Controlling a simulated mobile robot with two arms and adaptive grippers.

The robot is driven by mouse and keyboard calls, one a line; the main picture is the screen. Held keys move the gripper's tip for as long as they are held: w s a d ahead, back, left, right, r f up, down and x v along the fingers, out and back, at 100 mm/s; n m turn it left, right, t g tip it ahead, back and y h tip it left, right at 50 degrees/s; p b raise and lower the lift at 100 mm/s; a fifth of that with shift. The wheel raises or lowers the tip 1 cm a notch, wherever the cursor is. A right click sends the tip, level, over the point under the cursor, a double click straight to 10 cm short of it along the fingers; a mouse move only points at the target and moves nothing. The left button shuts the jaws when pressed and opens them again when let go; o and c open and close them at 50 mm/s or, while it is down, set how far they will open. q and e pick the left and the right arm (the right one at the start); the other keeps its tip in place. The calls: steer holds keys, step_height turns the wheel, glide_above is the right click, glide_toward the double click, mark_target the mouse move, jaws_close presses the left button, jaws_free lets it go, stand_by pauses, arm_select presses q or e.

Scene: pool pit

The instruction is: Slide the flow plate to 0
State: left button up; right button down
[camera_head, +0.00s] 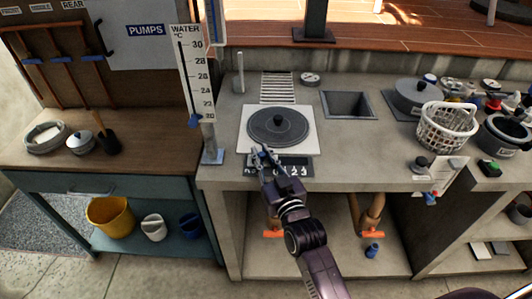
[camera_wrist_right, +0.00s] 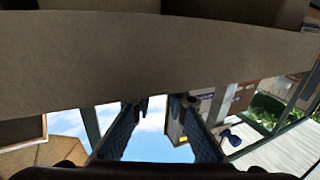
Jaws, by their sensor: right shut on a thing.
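A dark scale strip (camera_head: 293,167) with pale marks lies at the counter's front edge, below a round grey lid (camera_head: 278,126) on a white square plate. The marks are too small to read for sure. My right gripper (camera_head: 263,154) reaches up from below to the strip's left part. Its fingers are shut on a small part there, likely the flow plate's grip, with a bit of blue at the tips; the fingers hide most of it. In the right wrist view the fingers (camera_wrist_right: 165,108) frame sky below a broad grey-brown surface; the held part is not clear. My left gripper is not in view.
A thermometer board (camera_head: 194,75) stands left of the lid. A square basin (camera_head: 348,104), a white basket (camera_head: 447,128) and pots stand to the right on the counter (camera_head: 365,160). Orange-handled pipes (camera_head: 362,234) are below. A yellow bucket (camera_head: 109,217) sits on a lower shelf.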

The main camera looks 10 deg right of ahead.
steer(key=c, duration=2.3)
jaws_free()
steer(key=shift+a, duration=0.15)
steer(key=shift+c, duration=0.2)
steer(key=o, duration=0.5)
steer(key=shift+w+a, duration=0.1)
steer(key=shift+a, duration=0.2)
steer(key=shift+c, duration=0.2)
steer(key=shift+d, duration=0.1)
steer(key=shift+d, duration=0.1)
steer(key=shift+s, duration=0.2)
steer(key=s+d, duration=0.1)
steer(key=s, duration=1)
steer(key=shift+s, duration=0.3)
steer(key=shift+d, duration=0.1)
